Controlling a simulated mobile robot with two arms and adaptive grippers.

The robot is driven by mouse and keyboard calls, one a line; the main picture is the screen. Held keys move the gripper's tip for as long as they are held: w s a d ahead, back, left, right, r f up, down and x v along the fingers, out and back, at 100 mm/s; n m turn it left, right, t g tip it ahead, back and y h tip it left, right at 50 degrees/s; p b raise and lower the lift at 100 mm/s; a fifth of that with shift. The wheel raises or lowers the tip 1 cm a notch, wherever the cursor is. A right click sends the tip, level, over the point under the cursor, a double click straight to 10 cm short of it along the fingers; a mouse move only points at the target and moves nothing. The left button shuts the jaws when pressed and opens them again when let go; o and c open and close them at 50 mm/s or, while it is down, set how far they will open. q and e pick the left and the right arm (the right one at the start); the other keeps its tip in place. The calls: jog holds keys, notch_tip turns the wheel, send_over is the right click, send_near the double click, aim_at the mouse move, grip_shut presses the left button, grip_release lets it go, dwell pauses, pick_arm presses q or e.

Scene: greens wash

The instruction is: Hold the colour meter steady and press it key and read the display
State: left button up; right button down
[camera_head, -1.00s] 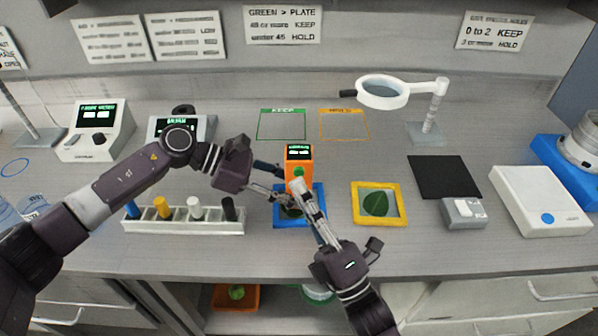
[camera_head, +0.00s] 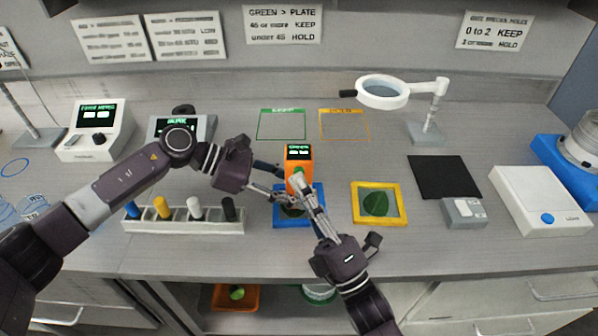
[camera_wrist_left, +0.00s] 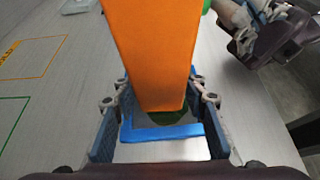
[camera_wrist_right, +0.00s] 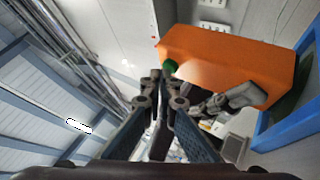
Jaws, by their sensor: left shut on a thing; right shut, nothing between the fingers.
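The orange colour meter (camera_head: 299,153) stands upright over a leaf in the blue frame (camera_head: 318,217). Its small dark display near the top is lit, but the characters are too small to read. My left gripper (camera_head: 284,192) is shut on the meter's lower body; the left wrist view shows the orange body (camera_wrist_left: 152,45) between both fingers. My right gripper (camera_head: 298,182) is shut and empty, its tips at the meter's front by the green key. In the right wrist view the green key (camera_wrist_right: 170,66) shows just beyond the closed fingertips (camera_wrist_right: 160,85); contact cannot be told.
A yellow frame (camera_head: 404,203) with a leaf lies to the right. A white rack (camera_head: 185,228) with several coloured pens is at the left. Green and orange outlined areas (camera_head: 344,124) behind are empty. A magnifier (camera_head: 427,125) stands at the back right.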

jog(key=shift+w, duration=0.35)
jog(key=shift+s, duration=0.15)
dwell(0.4)
jog(key=shift+s, duration=0.8)
jog(key=shift+s, duration=0.15)
jog(key=s, duration=0.4)
jog(key=shift+s, duration=0.35)
dwell(2.3)
pick_arm(q)
jog(key=o, duration=0.9)
jog(key=shift+o, duration=0.2)
